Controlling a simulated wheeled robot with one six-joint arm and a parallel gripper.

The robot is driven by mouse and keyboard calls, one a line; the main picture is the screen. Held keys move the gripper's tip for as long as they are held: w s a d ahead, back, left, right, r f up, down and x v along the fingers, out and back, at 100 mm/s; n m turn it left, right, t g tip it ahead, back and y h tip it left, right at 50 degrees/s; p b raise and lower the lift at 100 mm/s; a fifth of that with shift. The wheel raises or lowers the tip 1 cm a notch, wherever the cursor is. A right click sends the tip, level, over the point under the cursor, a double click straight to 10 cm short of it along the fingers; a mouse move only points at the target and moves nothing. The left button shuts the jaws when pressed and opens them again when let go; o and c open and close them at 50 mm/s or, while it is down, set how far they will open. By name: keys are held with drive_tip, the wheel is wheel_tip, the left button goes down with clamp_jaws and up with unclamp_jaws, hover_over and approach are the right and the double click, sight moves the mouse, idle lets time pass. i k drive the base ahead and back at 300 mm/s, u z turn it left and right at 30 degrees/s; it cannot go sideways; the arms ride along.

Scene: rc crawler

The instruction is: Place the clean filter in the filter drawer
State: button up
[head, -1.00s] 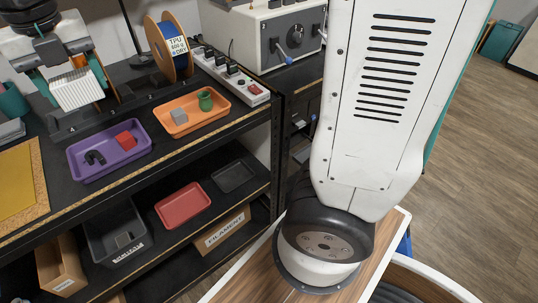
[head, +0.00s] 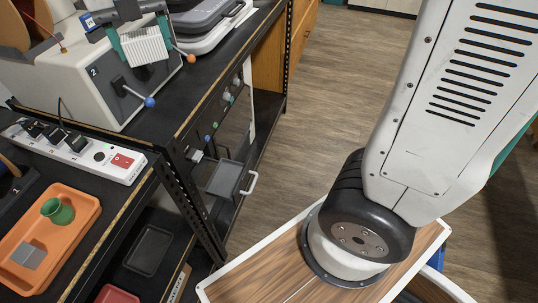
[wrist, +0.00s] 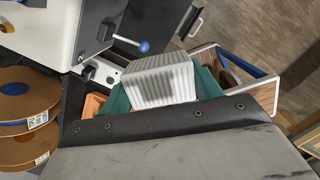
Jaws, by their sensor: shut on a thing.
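The clean filter, a white pleated block (head: 146,46), is in my gripper (head: 138,36), which has teal fingers and is shut on it. In the head view it appears in front of the grey-white machine marked 2. The filter (wrist: 160,86) fills the middle of the wrist view between the teal fingers. A grey open drawer (head: 226,178) with a white handle juts from the rack's front, low and to the right of the gripper in the head view; it looks like the filter drawer. It looks empty.
The machine (head: 83,80) has levers with blue and orange knobs near the gripper. A power strip (head: 85,155) and an orange tray (head: 20,244) with a green cup (head: 57,211) and grey block lie at left. The wooden floor (head: 315,110) beside the rack is clear.

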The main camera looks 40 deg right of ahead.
sight(226, 180)
drive_tip(key=z, duration=1.75)
drive_tip(key=i, duration=3.85)
drive_tip(key=u, duration=4.9)
drive_tip(key=i, duration=0.5)
drive_tip(key=z, duration=0.15)
